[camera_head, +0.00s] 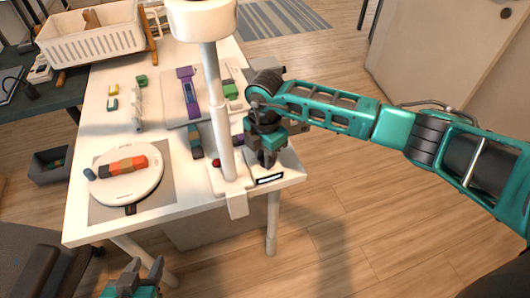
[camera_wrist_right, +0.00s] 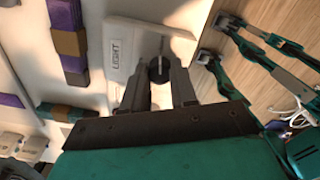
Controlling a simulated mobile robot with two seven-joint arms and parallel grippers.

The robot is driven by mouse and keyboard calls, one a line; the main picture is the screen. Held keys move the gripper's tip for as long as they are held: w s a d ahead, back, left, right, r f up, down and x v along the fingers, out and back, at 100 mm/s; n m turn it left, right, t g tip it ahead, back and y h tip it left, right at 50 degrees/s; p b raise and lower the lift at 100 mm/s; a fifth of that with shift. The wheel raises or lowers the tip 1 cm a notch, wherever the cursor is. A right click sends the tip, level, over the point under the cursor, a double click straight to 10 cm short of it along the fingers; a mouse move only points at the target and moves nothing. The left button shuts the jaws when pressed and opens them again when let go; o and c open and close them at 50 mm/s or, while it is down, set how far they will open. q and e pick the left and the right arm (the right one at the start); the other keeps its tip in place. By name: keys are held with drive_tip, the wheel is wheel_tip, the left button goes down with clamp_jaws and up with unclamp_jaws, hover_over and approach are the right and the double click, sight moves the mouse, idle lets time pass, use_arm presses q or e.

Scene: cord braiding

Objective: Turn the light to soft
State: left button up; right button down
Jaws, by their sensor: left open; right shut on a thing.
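A white lamp post (camera_head: 216,110) with a round white shade (camera_head: 202,18) rises from the table's front right corner. In the right wrist view a pale plate with a LIGHT label (camera_wrist_right: 118,56) lies beside a dark round knob (camera_wrist_right: 158,70). My right gripper (camera_head: 266,164) points down over this corner. In the wrist view its fingers (camera_wrist_right: 160,88) are closed on the knob, which they partly hide. The knob's setting cannot be read. My left gripper (camera_head: 143,268) is open and empty, low in front of the table.
A round white disc (camera_head: 124,186) with coloured blocks (camera_head: 122,165) sits on a grey mat at the table's left front. Purple (camera_head: 188,92) and green pieces lie near the middle. A white basket (camera_head: 90,40) stands at the back left. Floor to the right is clear.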

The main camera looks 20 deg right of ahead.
idle(0.3)
drive_tip(key=c, duration=0.9)
unclamp_jaws()
wheel_tip(320, 180, up, 13)
idle(0.3)
